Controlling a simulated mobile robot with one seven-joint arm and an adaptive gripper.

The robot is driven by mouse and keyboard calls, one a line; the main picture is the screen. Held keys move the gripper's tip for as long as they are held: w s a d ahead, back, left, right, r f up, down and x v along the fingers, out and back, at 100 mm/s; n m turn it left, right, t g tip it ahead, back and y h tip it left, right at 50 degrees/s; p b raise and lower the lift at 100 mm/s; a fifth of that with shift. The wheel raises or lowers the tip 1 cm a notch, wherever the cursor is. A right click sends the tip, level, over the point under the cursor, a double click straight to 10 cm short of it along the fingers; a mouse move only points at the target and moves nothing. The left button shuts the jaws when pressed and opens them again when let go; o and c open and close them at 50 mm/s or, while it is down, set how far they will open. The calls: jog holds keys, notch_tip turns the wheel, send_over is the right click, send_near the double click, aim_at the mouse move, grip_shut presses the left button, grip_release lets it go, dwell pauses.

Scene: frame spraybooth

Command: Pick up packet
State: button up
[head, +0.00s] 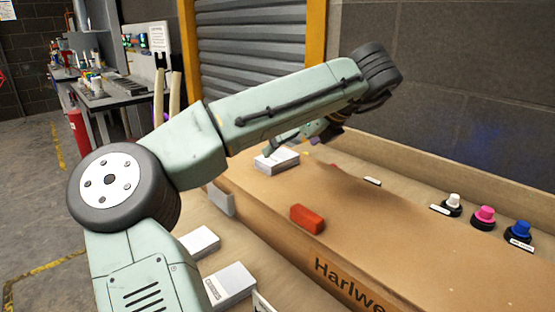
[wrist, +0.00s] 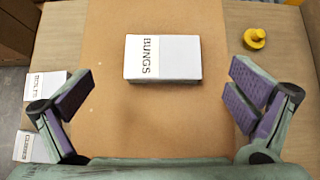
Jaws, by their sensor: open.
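A white and pale grey packet (wrist: 165,58) marked "BUNGS" lies on the brown cardboard surface. In the wrist view it sits ahead of my gripper (wrist: 160,103), roughly centred between the two spread fingers and touching neither. My gripper is open and empty. In the head view the packet (head: 277,160) lies near the far left of the cardboard, just below my gripper (head: 300,137), which my arm partly hides. Two more white packets lie lower down: one (head: 199,242) and a larger one (head: 230,284) at the front.
An orange-red block (head: 307,218) lies on the cardboard box (head: 400,245). White, pink (head: 484,215) and blue (head: 520,231) knobs stand along the right. A yellow knob (wrist: 254,38) stands right of the box in the wrist view. A grey shutter (head: 250,70) is behind.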

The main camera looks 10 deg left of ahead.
aim_at(278, 156)
jog(key=shift+p+x, duration=0.55)
jog(key=shift+x, duration=2.2)
jog(key=shift+d+f, duration=0.1)
jog(key=shift+d, duration=0.1)
jog(key=shift+c, duration=0.6)
jog(key=c, duration=1.1)
